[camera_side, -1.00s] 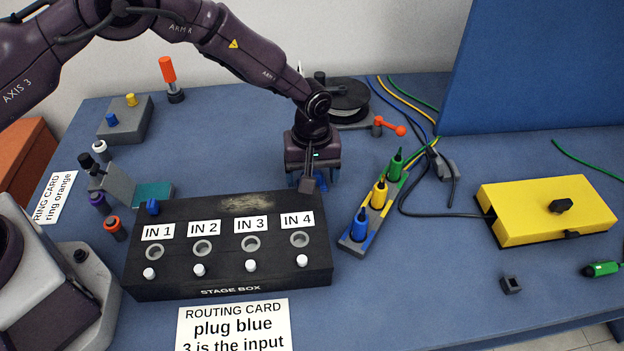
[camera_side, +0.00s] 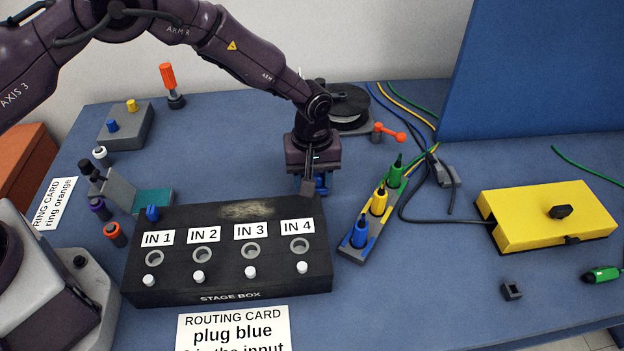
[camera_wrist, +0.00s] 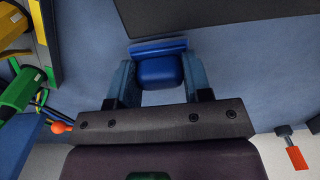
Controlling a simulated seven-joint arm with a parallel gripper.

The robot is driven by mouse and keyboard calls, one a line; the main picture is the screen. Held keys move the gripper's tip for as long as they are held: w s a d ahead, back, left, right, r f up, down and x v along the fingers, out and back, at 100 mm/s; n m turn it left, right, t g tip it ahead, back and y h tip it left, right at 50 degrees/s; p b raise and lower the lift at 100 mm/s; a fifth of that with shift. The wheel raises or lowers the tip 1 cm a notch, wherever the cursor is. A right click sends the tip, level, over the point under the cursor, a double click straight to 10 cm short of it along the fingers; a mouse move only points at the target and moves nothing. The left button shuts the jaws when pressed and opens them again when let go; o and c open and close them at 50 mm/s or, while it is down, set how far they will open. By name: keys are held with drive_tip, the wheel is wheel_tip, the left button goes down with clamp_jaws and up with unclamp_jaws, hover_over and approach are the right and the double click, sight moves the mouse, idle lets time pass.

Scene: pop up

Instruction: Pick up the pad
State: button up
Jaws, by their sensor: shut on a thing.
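My gripper (camera_side: 313,187) is behind the right rear corner of the black stage box (camera_side: 150,215). In the wrist view my gripper (camera_wrist: 158,85) is shut on a blue pad (camera_wrist: 158,70), a rounded block with a wider, thin plate at its far end. The pad sits between the two blue-grey fingers. In the side view only a little blue (camera_side: 322,183) shows at the fingertips, partly hidden by the gripper. I cannot tell clearly how high the pad is above the bench.
A grey rack with blue, yellow and green plugs (camera_side: 379,200) stands right of the stage box. A yellow box (camera_side: 520,215) lies farther right, with black cable between. Open blue bench (camera_side: 250,165) lies left of the gripper.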

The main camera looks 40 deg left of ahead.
drive_tip(key=s+a+r, duration=0.4)
drive_tip(key=s+r, duration=0.7)
drive_tip(key=s, duration=0.2)
drive_tip(key=shift+s+a+r, duration=0.2)
drive_tip(key=shift+r, duration=0.2)
drive_tip(key=shift+o, duration=1.3)
drive_tip(key=shift+a, duration=0.1)
drive_tip(key=shift+c, duration=0.9)
drive_tip(key=n, duration=0.9)
approach(152, 201)
drive_tip(key=shift+f, duration=2.6)
drive_tip(key=shift+f, duration=0.55)
